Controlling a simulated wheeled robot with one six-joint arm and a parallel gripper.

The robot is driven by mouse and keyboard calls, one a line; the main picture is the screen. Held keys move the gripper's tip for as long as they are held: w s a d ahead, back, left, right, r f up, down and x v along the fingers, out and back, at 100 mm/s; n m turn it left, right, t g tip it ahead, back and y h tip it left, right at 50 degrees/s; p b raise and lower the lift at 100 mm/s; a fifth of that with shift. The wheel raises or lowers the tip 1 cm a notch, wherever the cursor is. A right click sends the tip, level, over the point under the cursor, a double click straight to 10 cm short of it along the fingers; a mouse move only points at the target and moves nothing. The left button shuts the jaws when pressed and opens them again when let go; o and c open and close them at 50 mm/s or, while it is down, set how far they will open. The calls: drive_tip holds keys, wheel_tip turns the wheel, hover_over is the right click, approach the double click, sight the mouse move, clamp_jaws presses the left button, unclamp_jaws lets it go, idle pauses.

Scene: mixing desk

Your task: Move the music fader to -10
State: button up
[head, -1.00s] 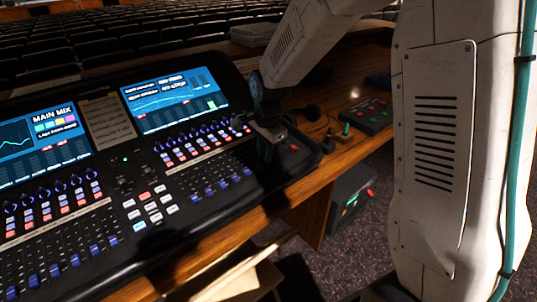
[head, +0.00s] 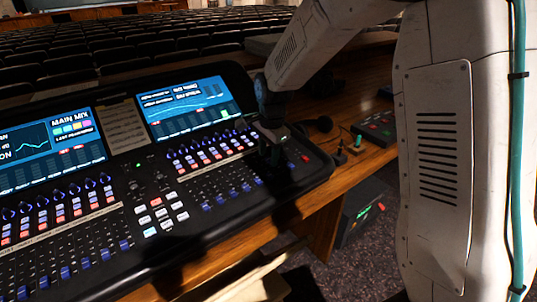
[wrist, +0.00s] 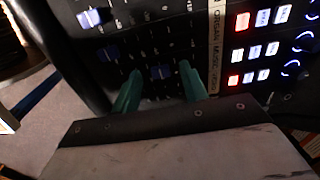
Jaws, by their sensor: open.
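The label strip (wrist: 213,50) in the wrist view reads ORGAN, MUSIC and a third name that is cut short. A blue fader cap (wrist: 160,72) lies between my gripper's green fingertips (wrist: 159,86), roughly in line with the MUSIC label. The fingers are open, one on each side of the cap, with dark panel visible on both sides; I cannot tell their height above it. Two other blue caps show up and left, the nearer one (wrist: 108,52) outside the fingers. In the head view my gripper (head: 272,154) is over the right end of the console (head: 205,243), hiding the faders there.
Two lit screens (head: 187,106) stand at the console's back. Several blue fader caps (head: 220,199) line its front. A small box with coloured buttons (head: 376,128) lies on the wooden desk to the right. Another box (head: 358,214) is below the desk edge.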

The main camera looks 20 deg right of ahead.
wheel_tip(320, 180, up, 7)
drive_tip(key=shift+s+d+r, duration=0.15)
drive_tip(key=shift+s, duration=0.2)
idle(0.3)
drive_tip(key=s+d+r+n, duration=0.1)
drive_tip(key=s+n, duration=0.3)
drive_tip(key=s, duration=0.7)
drive_tip(key=s+d+r+n, duration=0.2)
drive_tip(key=s+n, duration=0.3)
drive_tip(key=s, duration=0.7)
drive_tip(key=s+d+r+n, duration=0.1)
drive_tip(key=s+r+n, duration=0.3)
drive_tip(key=s, duration=0.7)
drive_tip(key=shift+s+d+n, duration=0.2)
drive_tip(key=shift+d+n, duration=0.15)
drive_tip(key=shift+n, duration=0.35)
drive_tip(key=shift+r, duration=0.1)
